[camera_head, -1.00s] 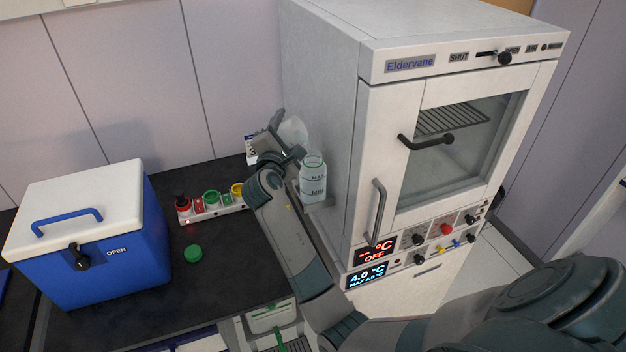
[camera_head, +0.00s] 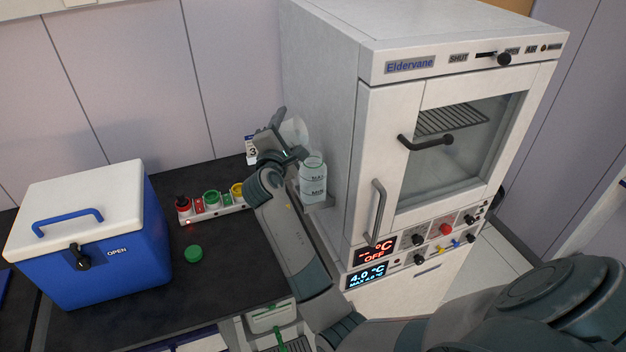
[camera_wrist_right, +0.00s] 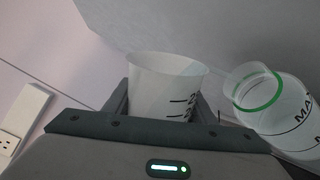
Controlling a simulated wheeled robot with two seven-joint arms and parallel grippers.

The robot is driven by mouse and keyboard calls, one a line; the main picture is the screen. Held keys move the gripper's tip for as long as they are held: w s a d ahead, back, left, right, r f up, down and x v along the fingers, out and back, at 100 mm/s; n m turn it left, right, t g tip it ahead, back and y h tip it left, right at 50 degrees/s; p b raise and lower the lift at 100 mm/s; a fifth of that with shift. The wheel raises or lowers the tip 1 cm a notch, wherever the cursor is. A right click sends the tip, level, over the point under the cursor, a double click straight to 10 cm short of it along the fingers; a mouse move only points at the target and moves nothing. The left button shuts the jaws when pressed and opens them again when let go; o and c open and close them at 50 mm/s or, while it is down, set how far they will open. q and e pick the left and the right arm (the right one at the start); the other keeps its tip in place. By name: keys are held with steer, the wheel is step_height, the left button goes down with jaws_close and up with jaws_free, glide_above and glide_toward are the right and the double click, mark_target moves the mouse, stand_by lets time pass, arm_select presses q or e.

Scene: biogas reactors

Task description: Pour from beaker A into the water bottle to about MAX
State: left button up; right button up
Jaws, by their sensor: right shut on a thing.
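The water bottle (camera_head: 313,184) is a clear, pale bottle with dark level marks, standing open beside the white cabinet. In the right wrist view the bottle (camera_wrist_right: 290,122) shows a green ring at its neck and part of a MAX mark. My right gripper (camera_head: 280,143) is shut on a translucent beaker (camera_head: 295,131), just left of and above the bottle mouth. In the right wrist view the beaker (camera_wrist_right: 165,82) shows dark graduation marks and sits apart from the bottle. No stream is visible, and I cannot tell the liquid levels. My left gripper is out of view.
The white cabinet (camera_head: 330,100) stands close on the right of the bottle. A rack with coloured caps (camera_head: 221,208), a green cap (camera_head: 194,254) and a blue cooler box (camera_head: 115,240) are on the dark bench (camera_head: 225,270).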

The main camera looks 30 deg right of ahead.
steer(key=shift+r, duration=0.15)
stand_by(0.3)
steer(key=shift+m, duration=0.4)
steer(key=shift+s+d+r+m+p, duration=0.15)
steer(key=shift+r+m+p, duration=0.15)
steer(key=shift+m, duration=0.4)
stand_by(2.8)
steer(key=shift+f, duration=0.2)
stand_by(0.9)
steer(key=shift+d+r+m, duration=0.1)
steer(key=shift+r+m, duration=0.05)
steer(key=shift+m, duration=0.35)
stand_by(2.0)
